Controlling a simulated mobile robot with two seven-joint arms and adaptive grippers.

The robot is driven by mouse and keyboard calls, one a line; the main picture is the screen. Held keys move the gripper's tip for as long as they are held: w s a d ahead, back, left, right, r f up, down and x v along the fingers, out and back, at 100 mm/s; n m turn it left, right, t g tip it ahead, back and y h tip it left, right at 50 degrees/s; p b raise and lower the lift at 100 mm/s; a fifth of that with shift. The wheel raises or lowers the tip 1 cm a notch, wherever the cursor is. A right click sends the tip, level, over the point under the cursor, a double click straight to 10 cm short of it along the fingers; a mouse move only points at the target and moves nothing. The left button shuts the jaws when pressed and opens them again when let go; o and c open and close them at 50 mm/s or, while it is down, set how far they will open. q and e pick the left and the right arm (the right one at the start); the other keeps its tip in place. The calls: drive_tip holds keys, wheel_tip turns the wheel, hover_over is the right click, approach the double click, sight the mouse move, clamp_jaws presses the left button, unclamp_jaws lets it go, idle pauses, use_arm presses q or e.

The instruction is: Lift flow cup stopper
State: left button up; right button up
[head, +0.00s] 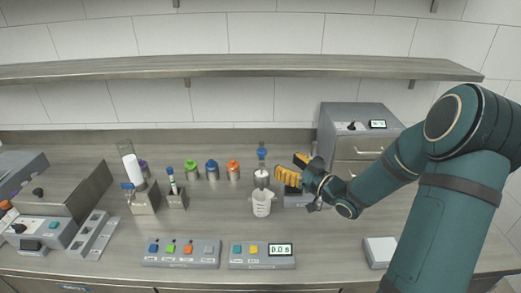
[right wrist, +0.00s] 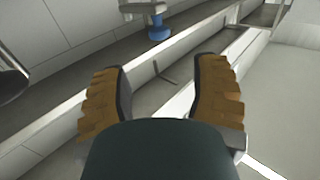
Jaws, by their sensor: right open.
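The flow cup (head: 262,178) is a small pale cup held on a stand near the middle of the counter in the head view. A blue-topped piece (head: 262,153), apparently its stopper, stands upright above it. A blue knob under a grey part also shows at the top of the right wrist view (right wrist: 159,31); I cannot tell for sure that it is the same piece. A white beaker (head: 262,205) stands below the flow cup. My right gripper (head: 291,167), with yellow ribbed fingers, is open and empty just right of the flow cup. My left gripper is out of view.
Two button panels (head: 180,263) (head: 250,265) lie along the front. Green, blue and orange-capped bottles (head: 212,171) stand left of the flow cup. A grey drawer cabinet (head: 350,145) is behind my right arm. A white pad (head: 380,252) lies front right. A shelf (head: 230,69) runs above.

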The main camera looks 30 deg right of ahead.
sight(265, 152)
drive_tip(key=x, duration=1.1)
drive_tip(key=shift+s, duration=0.1)
drive_tip(key=shift+c, duration=0.2)
